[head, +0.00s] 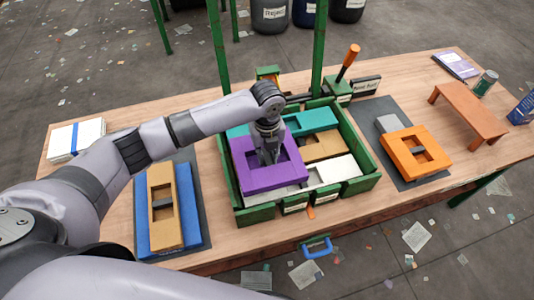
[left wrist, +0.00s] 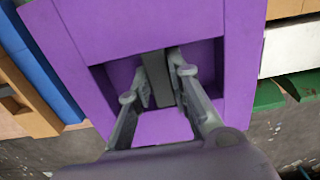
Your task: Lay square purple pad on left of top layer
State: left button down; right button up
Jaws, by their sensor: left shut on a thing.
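The square purple pad (head: 258,184) is a thick frame with a recessed middle and a dark grip bar across it. It also fills most of the left wrist view (left wrist: 120,28). My left gripper (head: 269,160) reaches down into the recess and is shut on the pad's dark bar (left wrist: 155,77). The pad is over the left part of the green crate (head: 372,184); whether it rests on the layer below or hangs just above it I cannot tell. My right gripper is not in view.
In the crate lie teal (head: 312,122), tan (head: 322,146) and white (head: 338,170) pieces. Left of it, a tan pad (head: 163,235) lies on a blue one (head: 198,238). Right of it are an orange pad (head: 402,163) and a small bench (head: 468,108). A green post (head: 319,45) stands behind.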

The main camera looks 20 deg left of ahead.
aim_at(267, 165)
pick_arm(q)
jog(key=shift+f+b, duration=0.6)
jog(key=shift+b, duration=0.05)
jog(key=shift+r+p, duration=0.2)
jog(key=shift+p, duration=0.3)
jog(key=shift+p, duration=0.4)
jog(key=shift+f, duration=0.2)
notch_tip(267, 165, down, 4)
jog(key=shift+r+b, duration=0.15)
jog(key=shift+b, duration=0.8)
